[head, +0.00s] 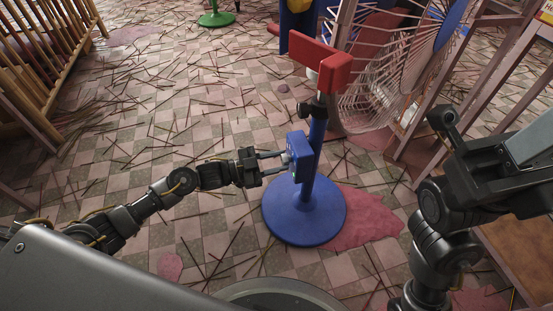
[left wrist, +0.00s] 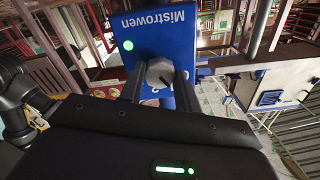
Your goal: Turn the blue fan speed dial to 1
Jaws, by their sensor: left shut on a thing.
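The blue fan (head: 303,211) stands upright on a round base, with a blue control box (head: 300,145) on its pole. In the left wrist view the box (left wrist: 158,42) reads "Mistrowen" and has a green light. A pale faceted dial (left wrist: 160,73) with a dark pointer mark is on its face. My left gripper (head: 284,160) reaches the box from the left, its fingers on either side of the dial, shut on it.
A pink powder patch (head: 360,220) lies by the base. Thin sticks litter the tiled floor. A wooden rack (head: 45,60) stands at upper left, and wooden frames stand at right.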

